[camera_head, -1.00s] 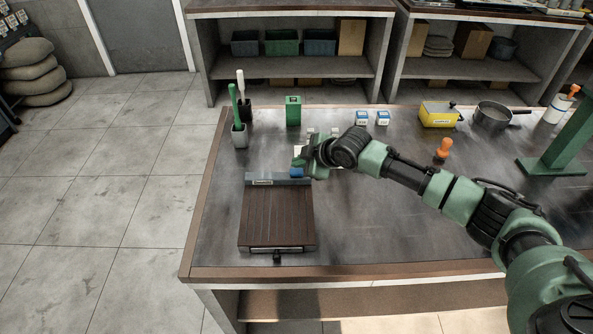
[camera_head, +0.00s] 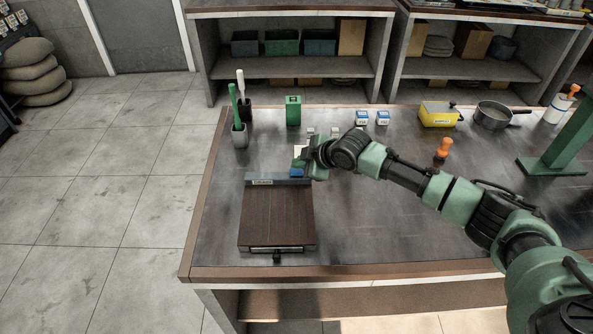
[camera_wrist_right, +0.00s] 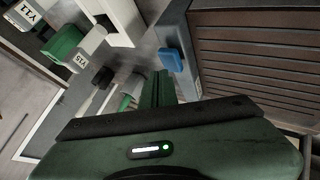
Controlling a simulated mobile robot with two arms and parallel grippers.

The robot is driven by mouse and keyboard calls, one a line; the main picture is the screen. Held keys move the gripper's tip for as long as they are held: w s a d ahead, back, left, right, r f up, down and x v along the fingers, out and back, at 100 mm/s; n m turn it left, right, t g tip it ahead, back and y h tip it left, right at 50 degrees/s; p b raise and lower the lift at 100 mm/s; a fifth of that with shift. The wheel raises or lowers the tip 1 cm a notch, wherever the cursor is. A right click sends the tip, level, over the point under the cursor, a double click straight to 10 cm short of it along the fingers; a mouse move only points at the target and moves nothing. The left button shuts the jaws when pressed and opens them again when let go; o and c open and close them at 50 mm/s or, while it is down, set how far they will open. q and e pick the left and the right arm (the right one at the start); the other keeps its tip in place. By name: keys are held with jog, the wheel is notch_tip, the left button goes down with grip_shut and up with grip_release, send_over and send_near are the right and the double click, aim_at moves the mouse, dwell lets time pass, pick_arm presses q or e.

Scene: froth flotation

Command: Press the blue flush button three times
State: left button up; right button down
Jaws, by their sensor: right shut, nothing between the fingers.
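The blue flush button (camera_head: 297,173) sits at the right end of the grey back bar of a flat device with a dark slatted top (camera_head: 278,220). In the right wrist view the button (camera_wrist_right: 171,60) stands out from the grey frame beside the brown slats. My right gripper (camera_head: 306,168) is shut and empty, right by the button and partly covering it. In the wrist view its closed green fingertips (camera_wrist_right: 162,76) are close to the button; I cannot tell whether they touch. My left gripper is not in view.
A green box (camera_head: 293,111), cups with brushes (camera_head: 239,136) and small white-and-blue boxes (camera_head: 383,118) stand behind the device. A yellow box (camera_head: 438,114), a pan (camera_head: 492,115) and a green stand (camera_head: 555,165) are at the right. The front right tabletop is clear.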

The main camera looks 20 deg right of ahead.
aim_at(299, 172)
jog(key=shift+f, duration=0.7)
dwell(0.6)
jog(key=shift+r, duration=0.1)
jog(key=shift+r+p, duration=0.6)
jog(key=shift+r, duration=0.2)
notch_tip(299, 172, up, 5)
jog(key=p, duration=0.4)
jog(key=shift+r+p, duration=0.1)
jog(key=shift+p, duration=0.2)
dwell(2.3)
